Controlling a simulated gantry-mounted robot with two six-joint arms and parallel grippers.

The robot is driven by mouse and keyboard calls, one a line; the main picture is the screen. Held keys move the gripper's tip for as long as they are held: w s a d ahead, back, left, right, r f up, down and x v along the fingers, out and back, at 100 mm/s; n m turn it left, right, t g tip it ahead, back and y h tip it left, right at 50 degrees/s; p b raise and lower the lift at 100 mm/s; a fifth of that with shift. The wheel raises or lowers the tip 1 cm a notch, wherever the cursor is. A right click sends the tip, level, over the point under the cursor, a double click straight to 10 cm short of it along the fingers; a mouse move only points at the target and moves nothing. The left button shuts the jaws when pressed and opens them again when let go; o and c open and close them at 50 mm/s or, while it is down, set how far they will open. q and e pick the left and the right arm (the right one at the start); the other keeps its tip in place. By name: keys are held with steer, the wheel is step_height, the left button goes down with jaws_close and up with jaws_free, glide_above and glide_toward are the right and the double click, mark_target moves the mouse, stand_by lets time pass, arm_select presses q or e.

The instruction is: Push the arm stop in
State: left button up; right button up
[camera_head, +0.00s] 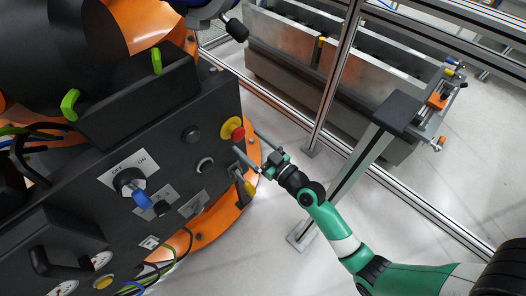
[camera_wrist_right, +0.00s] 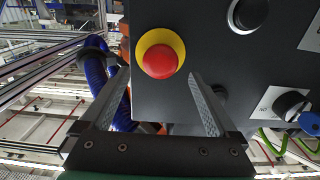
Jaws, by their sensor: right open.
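The arm stop is a red mushroom button (camera_head: 237,133) on a yellow collar, at the right end of the dark control panel. In the right wrist view the red button (camera_wrist_right: 160,61) faces the camera, just beyond the fingertips and roughly centred between them. My right gripper (camera_head: 247,142) is open, with nothing between its fingers. Its two fingers (camera_wrist_right: 159,78) point toward the panel on either side of the button's line. I cannot tell whether the tips touch the panel. My left gripper is not in view.
A blue ribbed hose (camera_wrist_right: 97,78) hangs left in the wrist view. A grey post (camera_head: 365,160) stands right of my gripper.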

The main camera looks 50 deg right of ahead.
steer(key=s+a, duration=0.1)
steer(key=s, duration=0.7)
steer(key=shift+w, duration=0.1)
